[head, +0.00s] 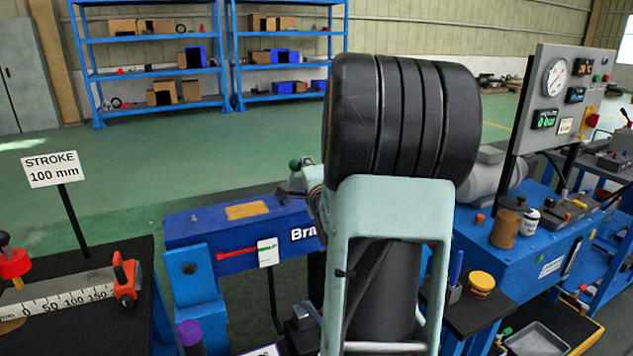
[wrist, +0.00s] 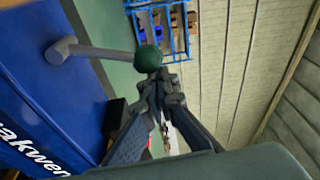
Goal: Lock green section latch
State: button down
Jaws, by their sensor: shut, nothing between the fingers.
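A grey lever (wrist: 100,52) with a dark green ball knob (wrist: 148,58) sticks out from a blue beam (wrist: 50,100) in the wrist view. In the head view the green knob (head: 294,164) shows just left of my arm, above the lettered blue beam (head: 200,222). My gripper (wrist: 158,84) is shut and empty, its fingertips right at the knob. I cannot tell whether they touch it. In the head view my arm hides most of the gripper and the lever's base.
A table at left holds a ruler (head: 75,300), an orange block (head: 126,278) and a stroke sign (head: 54,168). At right are a gauge panel (head: 560,85) and a blue bench (head: 520,255) with jars. Blue shelves (head: 150,68) stand far back, beyond open green floor.

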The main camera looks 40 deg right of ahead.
jog(key=a+n+b, duration=0.1)
jog(key=n+b, duration=0.1)
jog(key=w+a+n+b, duration=0.1)
jog(key=shift+a+r+t+b, duration=0.25)
jog(key=shift+a+t+b, duration=0.05)
jog(key=shift+a, duration=0.05)
jog(key=shift+w+a+r+n+t+b, duration=0.1)
jog(key=shift+w+a+r+n+b, duration=0.05)
jog(key=shift+a+n+b, duration=0.6)
jog(key=shift+w+a+r+n+t+b, duration=0.15)
jog(key=shift+a+n+b, duration=0.3)
jog(key=shift+b, duration=0.45)
jog(key=shift+w+a+r+n+t+b, duration=0.1)
jog(key=shift+w+a+r+n+b, duration=0.1)
jog(key=shift+a+n+b, duration=0.45)
jog(key=shift+w+a+f, duration=0.1)
jog(key=shift+a, duration=0.1)
jog(key=shift+a+f+b, duration=0.1)
jog(key=shift+b, duration=0.2)
